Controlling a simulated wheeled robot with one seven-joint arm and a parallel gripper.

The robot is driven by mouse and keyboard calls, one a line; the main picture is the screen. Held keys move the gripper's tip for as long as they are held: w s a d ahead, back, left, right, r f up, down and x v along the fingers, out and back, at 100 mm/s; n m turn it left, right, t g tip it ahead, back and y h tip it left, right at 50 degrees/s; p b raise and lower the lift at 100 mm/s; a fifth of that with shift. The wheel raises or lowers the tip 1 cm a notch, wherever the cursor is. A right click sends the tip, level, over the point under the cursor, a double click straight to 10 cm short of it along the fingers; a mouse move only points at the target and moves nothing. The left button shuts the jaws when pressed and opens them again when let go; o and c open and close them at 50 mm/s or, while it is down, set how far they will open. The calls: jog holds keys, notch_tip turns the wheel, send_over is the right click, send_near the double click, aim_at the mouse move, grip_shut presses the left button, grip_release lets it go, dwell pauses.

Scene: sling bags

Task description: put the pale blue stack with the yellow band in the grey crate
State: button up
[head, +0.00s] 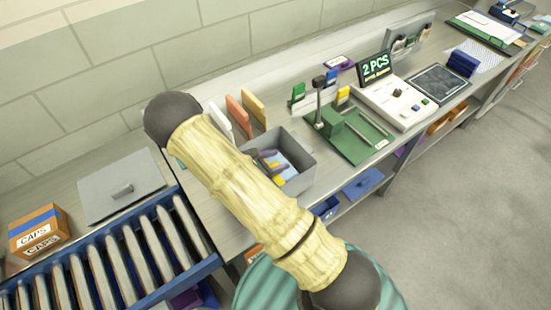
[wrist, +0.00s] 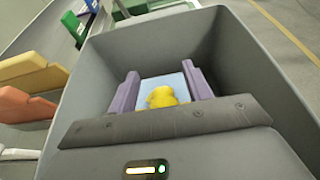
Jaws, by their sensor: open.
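The grey crate (head: 306,173) stands on the bench in the head view, partly hidden by my arm. It fills much of the wrist view (wrist: 235,60). My gripper (head: 269,160) reaches down into the crate. In the wrist view my gripper (wrist: 161,78) shows two purple fingers spread apart, one on each side of the pale blue stack (wrist: 152,84). The stack's yellow band (wrist: 165,97) faces the camera. The stack is inside the crate, between the open fingers; its lower part is hidden by the gripper body. In the head view, pale blue (head: 292,164) shows inside the crate.
A green tray (head: 360,140) with a post stands right of the crate. Orange (head: 238,116) and yellow (head: 255,106) upright pieces stand behind it.

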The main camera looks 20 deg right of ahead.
jog(key=b+v, duration=0.2)
jog(key=v, duration=0.4)
jog(key=shift+a, duration=0.15)
jog(key=shift+s+a+r, duration=0.15)
jog(key=shift+a+r, duration=0.3)
jog(key=shift+a, duration=0.1)
